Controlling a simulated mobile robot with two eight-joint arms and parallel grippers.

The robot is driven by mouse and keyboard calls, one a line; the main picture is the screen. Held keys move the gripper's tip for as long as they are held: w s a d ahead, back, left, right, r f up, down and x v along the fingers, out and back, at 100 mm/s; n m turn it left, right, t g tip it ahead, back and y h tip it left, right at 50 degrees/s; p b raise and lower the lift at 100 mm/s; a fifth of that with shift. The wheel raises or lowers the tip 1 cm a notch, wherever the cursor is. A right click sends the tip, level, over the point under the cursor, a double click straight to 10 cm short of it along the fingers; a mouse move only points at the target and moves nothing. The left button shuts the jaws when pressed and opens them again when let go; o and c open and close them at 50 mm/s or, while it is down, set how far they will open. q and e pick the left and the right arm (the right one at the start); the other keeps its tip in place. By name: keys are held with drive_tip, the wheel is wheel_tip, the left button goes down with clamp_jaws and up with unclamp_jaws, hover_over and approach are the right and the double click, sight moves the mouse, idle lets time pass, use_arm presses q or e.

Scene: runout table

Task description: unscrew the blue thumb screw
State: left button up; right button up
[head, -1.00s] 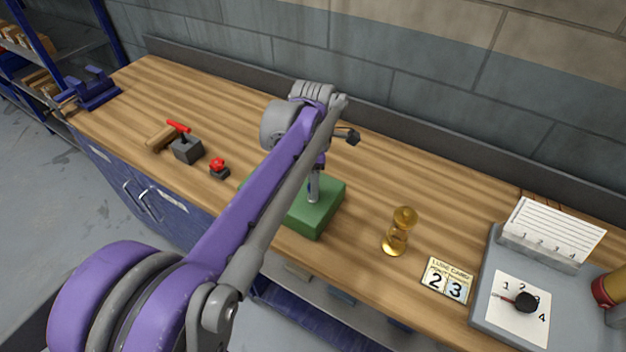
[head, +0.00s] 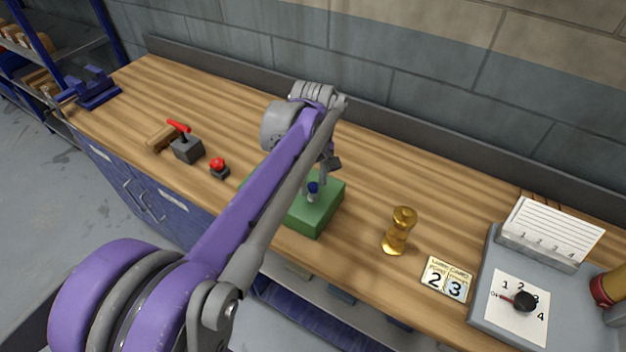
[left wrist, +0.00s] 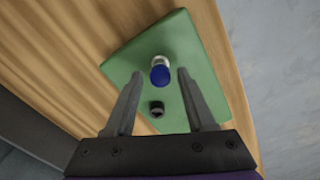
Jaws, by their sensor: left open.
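The blue thumb screw (head: 313,188) stands upright with a silver lower part on the green block (head: 318,218). In the left wrist view its blue head (left wrist: 160,75) lies between the fingertips as seen from above. My left gripper (head: 322,180) is open and holds nothing, close by the screw. Its two fingers (left wrist: 158,78) show on either side of the blue head, and I cannot tell whether they are lower than it. A small dark round hole or socket (left wrist: 156,108) is in the block's top. My right gripper is not in view.
My left arm hides part of the block and table. A red-handled lever box (head: 187,150) and red button (head: 218,168) are left. A wall is behind the wooden table.

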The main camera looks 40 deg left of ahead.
use_arm(q)
drive_tip(key=m, duration=0.9)
drive_tip(key=shift+c, duration=0.2)
clamp_jaws()
drive_tip(key=n, duration=0.3)
drive_tip(key=shift+n, duration=0.6)
